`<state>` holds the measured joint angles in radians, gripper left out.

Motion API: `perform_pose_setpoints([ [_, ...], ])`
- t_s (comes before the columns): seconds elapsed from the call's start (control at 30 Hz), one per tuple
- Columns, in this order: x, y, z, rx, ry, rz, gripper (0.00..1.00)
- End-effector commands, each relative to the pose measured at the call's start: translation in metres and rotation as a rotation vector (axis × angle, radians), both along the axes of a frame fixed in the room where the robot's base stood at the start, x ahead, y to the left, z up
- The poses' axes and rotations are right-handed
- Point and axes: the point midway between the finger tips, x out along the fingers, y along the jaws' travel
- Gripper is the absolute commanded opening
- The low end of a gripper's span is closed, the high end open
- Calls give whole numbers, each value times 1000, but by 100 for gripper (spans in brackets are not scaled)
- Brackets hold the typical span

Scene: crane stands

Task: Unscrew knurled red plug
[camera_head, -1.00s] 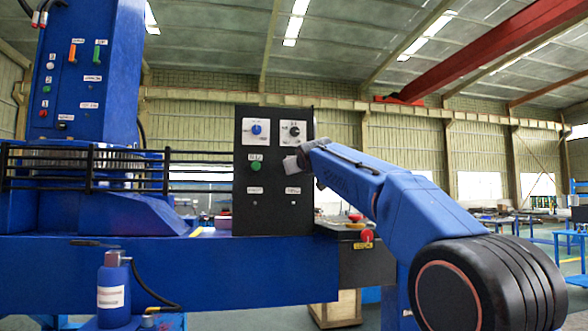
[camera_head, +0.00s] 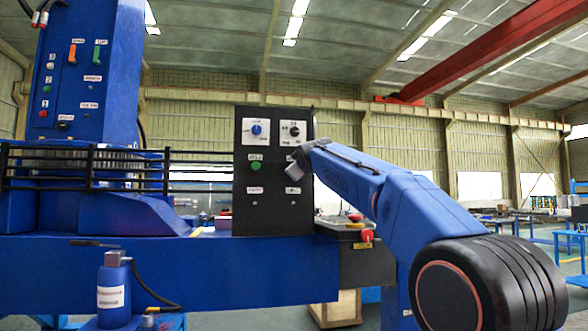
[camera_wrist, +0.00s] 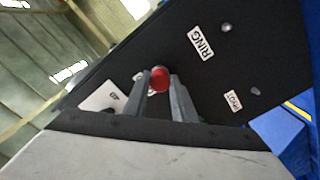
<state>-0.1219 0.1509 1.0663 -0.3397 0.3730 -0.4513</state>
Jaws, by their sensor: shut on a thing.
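The round red plug (camera_wrist: 160,76) sits at the black panel (camera_wrist: 205,105) in the wrist view, and its red end face shows between my fingers. My gripper (camera_wrist: 161,84) is shut on the plug, with one grey finger on each side of it. The knurling is too small to make out. In the head view my gripper (camera_head: 298,160) is at the right edge of the black panel (camera_head: 265,215), and the plug is hidden there. I cannot tell how far the plug is threaded in.
A label reading RING (camera_wrist: 201,43) and small fittings are on the panel near my fingers. In the head view the panel carries a blue dial (camera_head: 257,129), a black dial (camera_head: 294,130) and a green button (camera_head: 256,166). A black railing (camera_head: 90,168) stands to the left.

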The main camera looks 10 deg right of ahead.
Motion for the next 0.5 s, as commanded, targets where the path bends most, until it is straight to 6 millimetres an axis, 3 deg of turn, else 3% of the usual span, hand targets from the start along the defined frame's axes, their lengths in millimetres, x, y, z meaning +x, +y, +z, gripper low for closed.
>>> perform_pose_setpoints([
  [0.5, 0, 0, -1, -420, 3, 0, 0],
])
